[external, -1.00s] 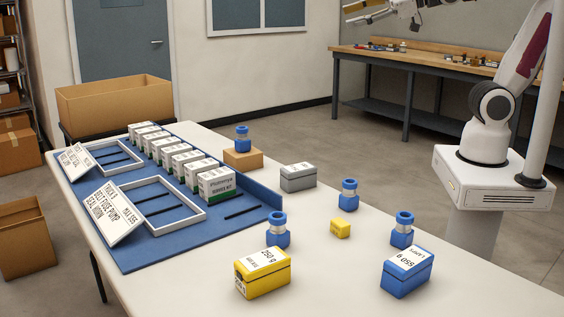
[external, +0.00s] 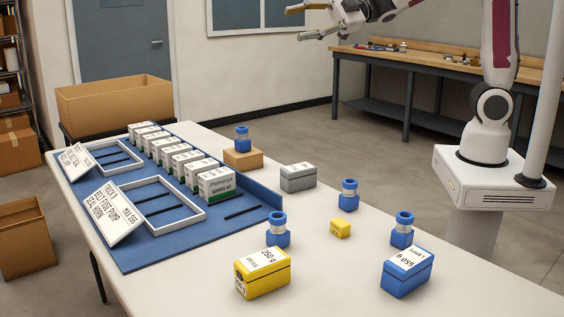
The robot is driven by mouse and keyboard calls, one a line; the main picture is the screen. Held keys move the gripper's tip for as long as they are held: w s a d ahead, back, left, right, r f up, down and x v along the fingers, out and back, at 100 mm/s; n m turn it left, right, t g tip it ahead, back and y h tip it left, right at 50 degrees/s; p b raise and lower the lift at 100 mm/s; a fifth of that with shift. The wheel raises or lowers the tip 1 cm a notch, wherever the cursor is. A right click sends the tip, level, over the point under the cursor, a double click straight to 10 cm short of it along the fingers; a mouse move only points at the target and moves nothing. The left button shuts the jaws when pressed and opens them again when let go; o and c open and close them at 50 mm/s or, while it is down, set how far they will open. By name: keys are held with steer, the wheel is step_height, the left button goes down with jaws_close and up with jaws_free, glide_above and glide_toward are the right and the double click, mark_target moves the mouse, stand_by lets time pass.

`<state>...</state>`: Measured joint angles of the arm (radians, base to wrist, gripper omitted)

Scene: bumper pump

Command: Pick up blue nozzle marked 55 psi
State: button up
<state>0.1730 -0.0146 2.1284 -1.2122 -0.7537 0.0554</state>
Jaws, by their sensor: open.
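One nozzle (external: 242,140) is on a small tan block (external: 243,159) at the back. Another nozzle (external: 348,197) stands at the right, one (external: 277,236) stands behind the yellow box, and one (external: 402,236) stands behind the blue box. No psi marking can be read on any of them, so I cannot tell which is 55 psi. My gripper (external: 297,22) is at the top of the view, high above the table, with its fingers spread and empty, apart from all nozzles.
A yellow box (external: 264,276), blue box (external: 408,275), grey box (external: 298,178) and small yellow block (external: 340,229) are on the table. A blue mat (external: 125,256) holds white frames, signs and several white-green kit boxes (external: 217,185), with a raised blue wall on its right.

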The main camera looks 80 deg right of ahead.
step_height(320, 180, down, 11)
steer(key=w+a+n+g+y, duration=0.1)
steer(key=a+n+g+y, duration=0.1)
steer(key=n+g+y, duration=0.15)
steer(key=m+g+y, duration=0.3)
steer(key=g+y, duration=0.3)
steer(key=g, duration=0.3)
glide_toward(350, 188)
steer(key=shift+s+f, duration=0.15)
steer(key=shift+f, duration=0.35)
steer(key=shift+s+f, duration=0.2)
steer(key=shift+f, duration=0.3)
steer(key=shift+a, duration=0.1)
steer(key=shift+w+a, duration=0.15)
steer(key=shift+a, duration=1.1)
steer(key=shift+a+r, duration=0.1)
steer(key=shift+w+a+r, duration=0.1)
steer(key=shift+w+a, duration=0.05)
steer(key=shift+a, duration=0.7)
steer(key=shift+w+a+r, duration=0.1)
steer(key=shift+w+a, duration=0.1)
steer(key=shift+a, duration=0.6)
steer(key=shift+w+a+r, duration=0.1)
steer(key=shift+w+a, duration=0.05)
steer(key=shift+a, duration=0.7)
